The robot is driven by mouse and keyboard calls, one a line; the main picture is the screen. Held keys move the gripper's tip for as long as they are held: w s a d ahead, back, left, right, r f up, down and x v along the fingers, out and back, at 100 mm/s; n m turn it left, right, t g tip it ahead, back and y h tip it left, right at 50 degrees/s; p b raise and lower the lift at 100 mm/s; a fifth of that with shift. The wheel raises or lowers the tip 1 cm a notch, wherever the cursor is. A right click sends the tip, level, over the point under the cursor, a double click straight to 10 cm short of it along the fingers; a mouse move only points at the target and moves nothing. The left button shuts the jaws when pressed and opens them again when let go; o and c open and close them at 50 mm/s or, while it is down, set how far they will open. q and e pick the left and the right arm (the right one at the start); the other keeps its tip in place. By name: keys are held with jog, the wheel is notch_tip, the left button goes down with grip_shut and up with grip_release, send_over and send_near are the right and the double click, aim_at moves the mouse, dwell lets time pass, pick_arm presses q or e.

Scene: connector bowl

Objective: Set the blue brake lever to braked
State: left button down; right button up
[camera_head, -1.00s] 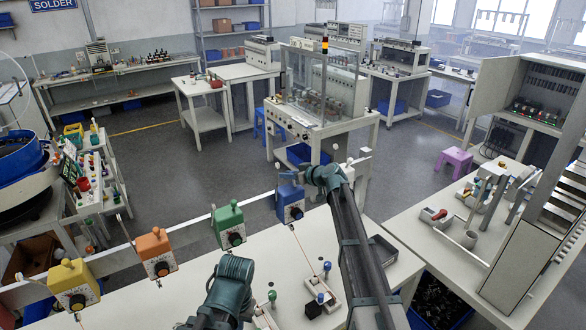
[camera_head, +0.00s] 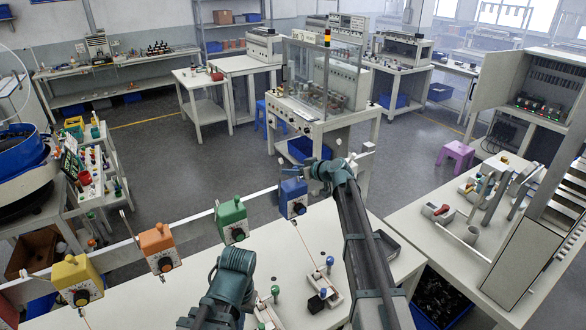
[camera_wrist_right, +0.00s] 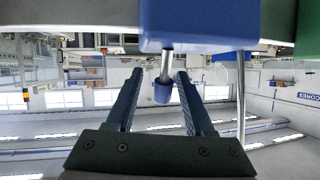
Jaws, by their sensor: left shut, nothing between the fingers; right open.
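The blue brake box (camera_head: 292,198) sits on the rail at the back edge of the bench, right of the green box. In the right wrist view, which looks upside down, the blue box (camera_wrist_right: 200,22) fills the top middle. Its lever, a short metal rod with a blue knob (camera_wrist_right: 162,93), shows between the fingers of my right gripper (camera_wrist_right: 156,72). That gripper is open; the knob appears nearer the right-hand finger, and I cannot tell contact.
Green (camera_head: 231,220), orange (camera_head: 158,248) and yellow (camera_head: 78,280) boxes line the rail to the left. Small lever bases with blue (camera_head: 330,262) and green (camera_head: 275,291) knobs stand on the white bench between my arms. A dark tray (camera_head: 388,245) lies right of my right arm.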

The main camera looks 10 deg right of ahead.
jog(key=p+v, duration=0.4)
jog(key=v, duration=0.8)
jog(key=shift+s, duration=0.25)
jog(key=s+a+f+g+h+b, duration=0.1)
jog(key=s+a+f+g+b, duration=0.75)
jog(key=s+a+f, duration=0.9)
jog(key=s+f+m+g+h+b, duration=0.2)
jog(key=s+f+h+b, duration=0.6)
jog(key=s+f+b, duration=0.4)
jog(key=s+d+f, duration=0.1)
jog(key=s+f, duration=0.3)
jog(key=s, duration=0.3)
jog(key=shift+s, duration=0.15)
